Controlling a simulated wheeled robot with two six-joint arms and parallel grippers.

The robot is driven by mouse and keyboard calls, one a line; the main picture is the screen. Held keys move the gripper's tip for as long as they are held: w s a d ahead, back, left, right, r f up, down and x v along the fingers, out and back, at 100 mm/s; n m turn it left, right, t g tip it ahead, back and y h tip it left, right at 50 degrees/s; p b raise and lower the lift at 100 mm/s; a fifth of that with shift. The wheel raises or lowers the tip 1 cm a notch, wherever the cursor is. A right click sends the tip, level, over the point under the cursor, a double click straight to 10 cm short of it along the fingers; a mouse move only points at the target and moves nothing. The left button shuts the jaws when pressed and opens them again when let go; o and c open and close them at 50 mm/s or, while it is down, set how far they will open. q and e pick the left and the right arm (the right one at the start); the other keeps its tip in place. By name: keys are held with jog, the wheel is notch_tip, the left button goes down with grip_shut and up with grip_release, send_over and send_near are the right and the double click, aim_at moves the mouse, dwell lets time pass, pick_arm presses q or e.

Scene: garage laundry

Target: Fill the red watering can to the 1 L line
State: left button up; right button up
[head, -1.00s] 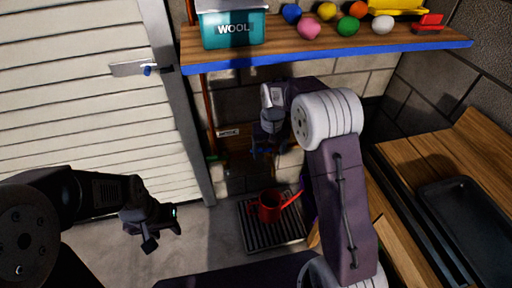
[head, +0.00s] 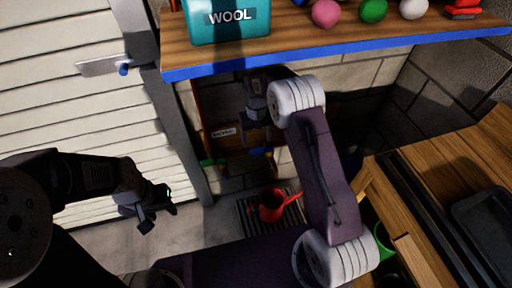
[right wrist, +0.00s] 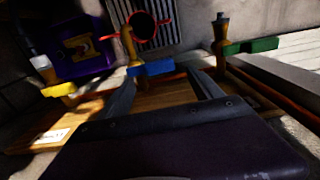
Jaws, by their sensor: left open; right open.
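The red watering can (head: 271,206) stands upright on a floor grate (head: 250,214) below the wall taps; its opening also shows in the right wrist view (right wrist: 143,24). Its water level cannot be made out. A tap with a blue handle (right wrist: 152,68) is above and near the can. A green-handled tap (right wrist: 250,46) and a yellow-handled tap (right wrist: 58,89) stand either side. My right gripper (right wrist: 163,92) is open and empty, its fingers pointing toward the blue handle, apparently short of it. My left gripper (head: 163,207) is open and empty, left of the can.
A shelf with a blue edge (head: 330,52) overhangs the taps, carrying a teal WOOL box (head: 228,20) and coloured balls. A purple box (right wrist: 82,52) stands beside the grate. A wooden bench (head: 440,190) is at the right, a slatted door (head: 70,110) at the left.

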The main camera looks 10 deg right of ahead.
aim_at(256, 150)
notch_tip(256, 150, down, 6)
jog(key=shift+f+b, duration=0.1)
jog(key=shift+b, duration=0.7)
pick_arm(q)
notch_tip(256, 150, down, 2)
jog(key=shift+f, duration=0.2)
